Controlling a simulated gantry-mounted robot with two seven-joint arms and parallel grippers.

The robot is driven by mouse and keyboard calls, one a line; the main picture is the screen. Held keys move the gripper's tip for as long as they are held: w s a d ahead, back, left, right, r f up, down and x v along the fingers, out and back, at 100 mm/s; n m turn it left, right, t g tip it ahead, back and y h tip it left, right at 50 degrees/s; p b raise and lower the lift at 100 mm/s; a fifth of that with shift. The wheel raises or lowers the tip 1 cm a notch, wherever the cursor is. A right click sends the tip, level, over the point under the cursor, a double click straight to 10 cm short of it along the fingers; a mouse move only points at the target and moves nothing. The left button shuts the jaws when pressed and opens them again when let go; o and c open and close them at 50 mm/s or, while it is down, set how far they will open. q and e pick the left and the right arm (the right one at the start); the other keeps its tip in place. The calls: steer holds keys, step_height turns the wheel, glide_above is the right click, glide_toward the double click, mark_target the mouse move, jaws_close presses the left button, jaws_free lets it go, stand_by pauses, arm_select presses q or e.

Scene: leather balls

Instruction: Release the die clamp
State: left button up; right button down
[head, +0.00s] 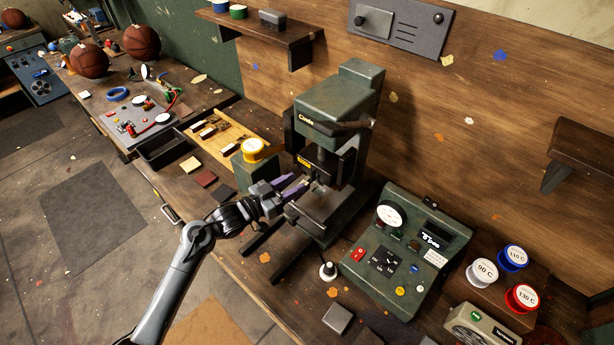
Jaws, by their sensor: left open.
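A green press (338,105) stands on the workbench, with a black head block (318,165) under its upper housing and a flat bed (325,208) below. The die clamp is not clearly distinguishable; it may be among the small dark parts at the head block. My left gripper (304,183) comes in from the left, with its purple fingers open at the front of the press, close to the head block. Whether the fingers touch any part of the press is too small to tell. My right gripper is not in view.
A green control box (408,250) with a dial stands right of the press. White, blue and red labelled discs (484,272) sit farther right. A yellow-topped roll (253,150) and a black tray (165,149) are on the left. A shelf (270,38) hangs above.

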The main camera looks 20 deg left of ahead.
mark_target(314, 176)
arm_select(q)
steer(key=shift+x, duration=2.7)
jaws_close()
